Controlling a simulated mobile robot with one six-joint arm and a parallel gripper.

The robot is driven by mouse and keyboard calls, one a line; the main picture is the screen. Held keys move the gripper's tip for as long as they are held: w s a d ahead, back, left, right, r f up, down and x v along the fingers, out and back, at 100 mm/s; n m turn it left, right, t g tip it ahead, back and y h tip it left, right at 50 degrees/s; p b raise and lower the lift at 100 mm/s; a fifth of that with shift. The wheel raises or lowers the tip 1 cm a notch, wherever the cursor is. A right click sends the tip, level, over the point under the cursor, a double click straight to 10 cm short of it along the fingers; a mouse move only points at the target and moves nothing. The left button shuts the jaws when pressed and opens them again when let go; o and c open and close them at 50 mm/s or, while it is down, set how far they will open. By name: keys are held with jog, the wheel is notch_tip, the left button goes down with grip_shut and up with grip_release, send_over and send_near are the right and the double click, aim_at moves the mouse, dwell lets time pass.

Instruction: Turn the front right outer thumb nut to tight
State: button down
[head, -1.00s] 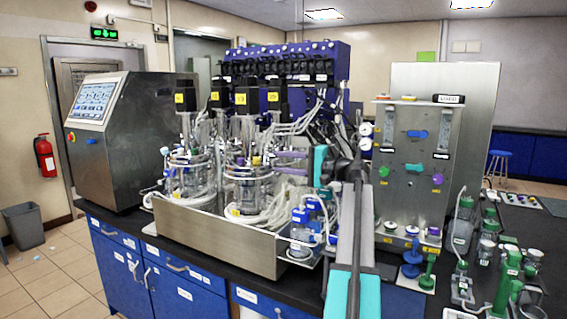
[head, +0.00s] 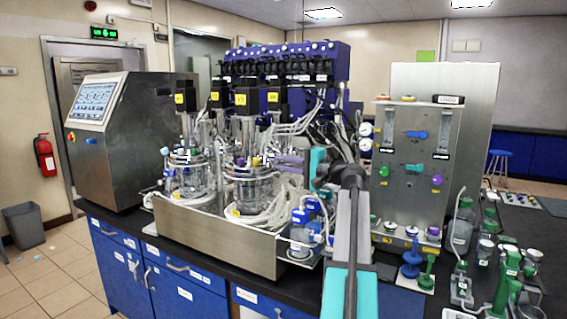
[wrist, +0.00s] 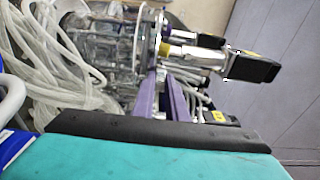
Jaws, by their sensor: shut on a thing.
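My gripper (head: 277,159) reaches in from the right to the head plate of the front right glass vessel (head: 249,190). In the wrist view, the two purple fingers of my gripper (wrist: 161,72) run up to the rim of the steel head plate (wrist: 155,42). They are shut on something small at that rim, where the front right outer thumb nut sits. The nut itself is hidden by the fingers, so I cannot see its angle. The glass vessel (wrist: 105,45) lies sideways in the wrist view.
Black motors (head: 246,101) stand above the vessels. Pale tubing (wrist: 50,55) loops close beside the vessel. A steel tray (head: 215,238) surrounds the vessels. A blue pump (head: 305,225) stands below my wrist. A steel panel with knobs (head: 410,200) is right of my arm.

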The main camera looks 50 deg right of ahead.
jog(key=shift+a+m+h+p, duration=0.25)
jog(key=shift+m+h, duration=0.35)
jog(key=shift+h, duration=0.35)
jog(key=shift+a+m+h+p, duration=0.15)
jog(key=shift+m+h+p, duration=0.15)
jog(key=shift+m+h, duration=0.45)
jog(key=shift+a+m+h+p, duration=0.25)
jog(key=shift+m+h, duration=0.2)
jog(key=shift+h, duration=0.65)
jog(key=shift+d+h, duration=0.1)
jog(key=shift+h, duration=0.2)
jog(key=c, duration=1.8)
grip_release()
jog(key=shift+o, duration=0.2)
jog(key=shift+s+f, duration=0.15)
jog(key=shift+f, duration=0.05)
jog(key=shift+s, duration=0.25)
jog(key=s+a+b, duration=0.2)
jog(key=s, duration=1)
jog(key=shift+s+a+r, duration=0.25)
jog(key=shift+s+r, duration=0.05)
jog(key=shift+s, duration=0.1)
